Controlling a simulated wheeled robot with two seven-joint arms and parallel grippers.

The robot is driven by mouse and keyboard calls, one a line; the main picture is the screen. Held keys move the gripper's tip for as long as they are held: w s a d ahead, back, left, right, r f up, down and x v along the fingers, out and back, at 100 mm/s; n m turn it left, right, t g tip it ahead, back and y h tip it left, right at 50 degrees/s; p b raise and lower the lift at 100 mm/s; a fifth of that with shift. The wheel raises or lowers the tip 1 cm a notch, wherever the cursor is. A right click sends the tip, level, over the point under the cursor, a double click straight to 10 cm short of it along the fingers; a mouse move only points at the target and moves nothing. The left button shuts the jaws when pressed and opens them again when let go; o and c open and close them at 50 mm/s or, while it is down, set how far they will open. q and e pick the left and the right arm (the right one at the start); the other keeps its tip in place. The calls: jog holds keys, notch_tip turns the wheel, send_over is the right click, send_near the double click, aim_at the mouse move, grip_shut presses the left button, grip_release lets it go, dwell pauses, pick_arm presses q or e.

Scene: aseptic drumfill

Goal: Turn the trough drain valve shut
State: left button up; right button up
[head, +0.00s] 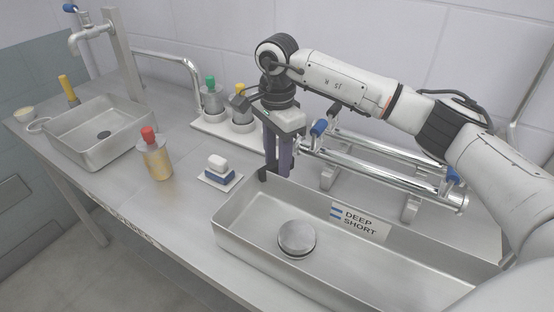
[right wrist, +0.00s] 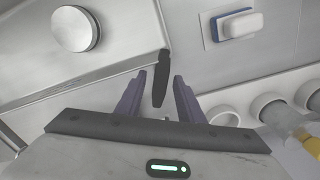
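The steel trough (head: 230,229) fills the front right of the bench, with a round metal disc (head: 297,238) on its floor. A small dark lever (head: 262,174) stands at its back left corner; I take it for the drain valve handle. In the right wrist view the black lever (right wrist: 160,82) shows between the two purple fingers. My right gripper (head: 278,174) points down beside that corner, with fingers parted. The lever lies in the gap, with space visible on both sides. My left gripper is in neither view.
Chrome pipes (head: 385,170) with blue-handled valves (head: 318,128) run behind the trough. A white block with a blue base (head: 218,171), a red-capped bottle (head: 156,158) and capped bottles in a white rack (head: 222,128) stand to the left. A sink (head: 88,150) is at far left.

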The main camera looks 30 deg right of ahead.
jog(key=shift+f, duration=0.3)
grip_shut()
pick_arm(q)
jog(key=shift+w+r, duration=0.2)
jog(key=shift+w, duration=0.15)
